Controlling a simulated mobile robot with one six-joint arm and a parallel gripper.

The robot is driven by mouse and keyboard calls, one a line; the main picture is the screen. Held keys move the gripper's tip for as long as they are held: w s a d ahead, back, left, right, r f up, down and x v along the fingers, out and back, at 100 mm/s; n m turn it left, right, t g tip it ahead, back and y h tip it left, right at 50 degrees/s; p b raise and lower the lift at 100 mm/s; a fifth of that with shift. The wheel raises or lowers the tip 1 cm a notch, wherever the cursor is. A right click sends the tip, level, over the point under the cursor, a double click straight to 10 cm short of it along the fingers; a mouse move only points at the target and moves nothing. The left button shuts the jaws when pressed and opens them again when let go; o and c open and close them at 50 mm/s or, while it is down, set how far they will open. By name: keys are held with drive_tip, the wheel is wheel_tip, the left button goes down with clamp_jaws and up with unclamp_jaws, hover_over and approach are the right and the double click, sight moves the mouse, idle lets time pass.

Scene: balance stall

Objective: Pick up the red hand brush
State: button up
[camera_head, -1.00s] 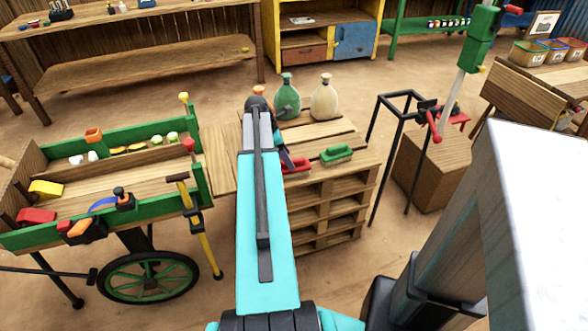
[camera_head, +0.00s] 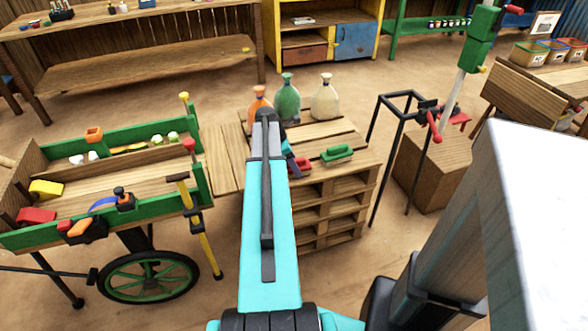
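The red hand brush (camera_head: 303,165) lies on the top of the wooden pallet stack (camera_head: 345,172), near its front left part. Only its right part shows; my arm hides the rest. A green hand brush (camera_head: 338,153) lies to its right, apart from it. My gripper (camera_head: 291,163) is at the left part of the red brush, mostly hidden behind my teal arm. I cannot tell whether the fingers touch the brush or whether they are open or shut.
A green-sided cart (camera_head: 200,178) with tools is on the left. A black metal stand (camera_head: 378,150) and wooden box (camera_head: 433,175) are on the right.

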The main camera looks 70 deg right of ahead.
sight(296, 160)
drive_tip(key=c, duration=1.2)
drive_tip(key=shift+r, duration=0.2)
drive_tip(key=shift+r, duration=0.95)
drive_tip(key=shift+s+a+r, duration=0.1)
drive_tip(key=shift+a+r, duration=0.25)
drive_tip(key=shift+r, duration=0.35)
drive_tip(key=s+a, duration=0.2)
drive_tip(key=a, duration=0.2)
drive_tip(key=s+a+r, duration=0.1)
drive_tip(key=s+a, duration=0.1)
drive_tip(key=a, duration=0.3)
drive_tip(key=s+a, duration=0.2)
drive_tip(key=a, duration=0.3)
drive_tip(key=shift+s+r, duration=0.15)
drive_tip(key=shift+r, duration=0.05)
